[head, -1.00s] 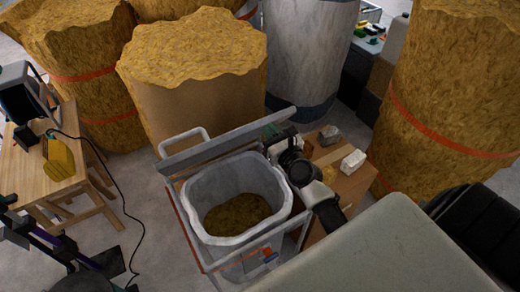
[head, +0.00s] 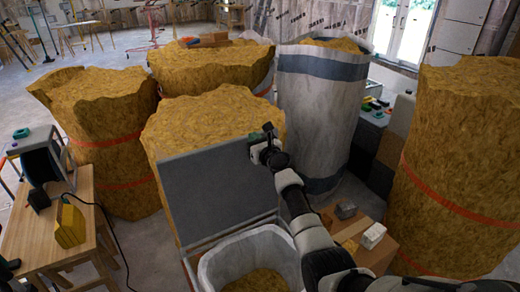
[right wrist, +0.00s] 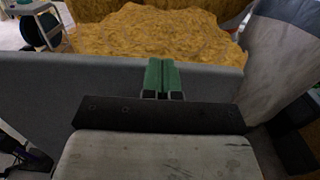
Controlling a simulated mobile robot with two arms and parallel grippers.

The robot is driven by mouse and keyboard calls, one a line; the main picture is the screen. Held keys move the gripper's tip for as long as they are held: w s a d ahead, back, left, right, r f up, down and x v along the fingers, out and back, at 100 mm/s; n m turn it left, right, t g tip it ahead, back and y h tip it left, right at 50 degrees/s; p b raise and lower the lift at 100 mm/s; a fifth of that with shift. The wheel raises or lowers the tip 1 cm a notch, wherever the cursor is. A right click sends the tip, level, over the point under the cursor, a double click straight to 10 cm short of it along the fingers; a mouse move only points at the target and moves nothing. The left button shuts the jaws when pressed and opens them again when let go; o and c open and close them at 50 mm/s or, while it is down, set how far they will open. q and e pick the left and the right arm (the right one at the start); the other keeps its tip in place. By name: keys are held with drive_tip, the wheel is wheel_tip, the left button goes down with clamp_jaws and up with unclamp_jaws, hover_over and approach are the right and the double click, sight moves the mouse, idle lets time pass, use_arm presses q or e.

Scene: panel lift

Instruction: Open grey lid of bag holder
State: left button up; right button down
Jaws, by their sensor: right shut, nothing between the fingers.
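The grey lid (head: 212,192) of the bag holder stands raised, near upright, at the back of the frame in the head view. Below it the white bag (head: 246,250) hangs open with brown loose material inside. My right gripper (head: 266,142) is at the lid's upper right corner, shut with nothing between its fingers. In the right wrist view its green fingertips (right wrist: 162,78) are together, in front of the lid's grey face (right wrist: 40,92). Whether they touch the lid is hard to tell.
Large insulation bales (head: 212,120) stand close behind the lid. A white wrapped roll (head: 322,105) is at the back right. A cardboard box with blocks (head: 372,240) sits right of the holder. A wooden table (head: 85,215) is at left.

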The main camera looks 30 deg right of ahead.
use_arm(q)
drive_tip(key=shift+w+a, duration=0.1)
drive_tip(key=shift+a, duration=0.2)
use_arm(e)
drive_tip(key=shift+w+d, duration=0.2)
drive_tip(key=shift+w, duration=0.1)
drive_tip(key=shift+s+a, duration=0.1)
drive_tip(key=shift+s, duration=0.05)
